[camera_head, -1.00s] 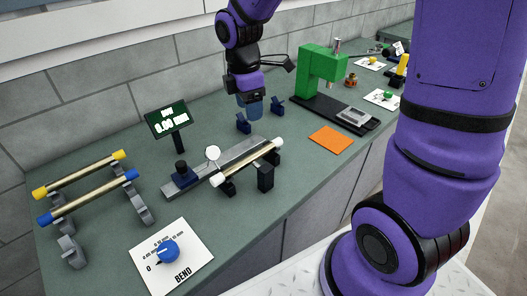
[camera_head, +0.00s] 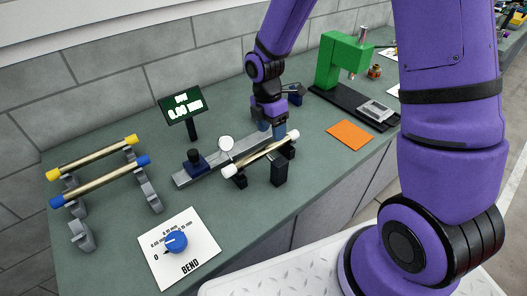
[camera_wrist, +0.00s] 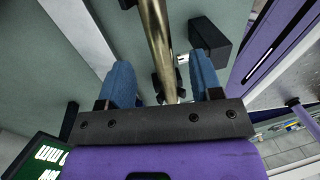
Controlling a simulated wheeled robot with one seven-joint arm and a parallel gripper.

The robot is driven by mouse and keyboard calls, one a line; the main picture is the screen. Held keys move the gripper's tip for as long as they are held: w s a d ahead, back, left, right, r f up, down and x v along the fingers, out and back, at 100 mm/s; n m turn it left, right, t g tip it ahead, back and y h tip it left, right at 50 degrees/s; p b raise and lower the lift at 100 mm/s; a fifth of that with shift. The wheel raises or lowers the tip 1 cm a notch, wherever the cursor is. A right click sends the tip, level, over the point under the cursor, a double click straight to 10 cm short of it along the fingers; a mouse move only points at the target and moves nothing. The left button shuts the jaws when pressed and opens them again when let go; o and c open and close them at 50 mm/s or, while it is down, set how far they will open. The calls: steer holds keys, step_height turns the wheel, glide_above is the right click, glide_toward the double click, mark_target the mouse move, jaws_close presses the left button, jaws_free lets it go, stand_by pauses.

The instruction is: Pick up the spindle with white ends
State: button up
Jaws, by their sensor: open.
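The spindle with white ends (camera_head: 262,153) has a brass-coloured shaft and lies on dark supports (camera_head: 281,170) near the front of the bench. My gripper (camera_head: 271,128) is open, with blue fingers pointing down just above and behind the spindle's right part. In the wrist view, the brass shaft (camera_wrist: 156,35) runs between the two open fingers (camera_wrist: 160,75), with a gap on each side. I cannot tell how far below the fingertips it is. Its lower end in that view is partly hidden by my gripper.
A grey rail with a round dial (camera_head: 226,143) stands close behind the spindle. Yellow-ended (camera_head: 95,158) and blue-ended (camera_head: 100,181) spindles lie on a rack at left. A BEND card (camera_head: 178,250) with a blue knob, a display (camera_head: 182,108), an orange pad (camera_head: 350,134) and a green machine (camera_head: 342,62) are around.

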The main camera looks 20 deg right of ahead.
mark_target(263, 152)
steer(key=f, duration=0.5)
steer(key=shift+s+d, duration=0.2)
steer(key=shift+s, duration=0.15)
jaws_close()
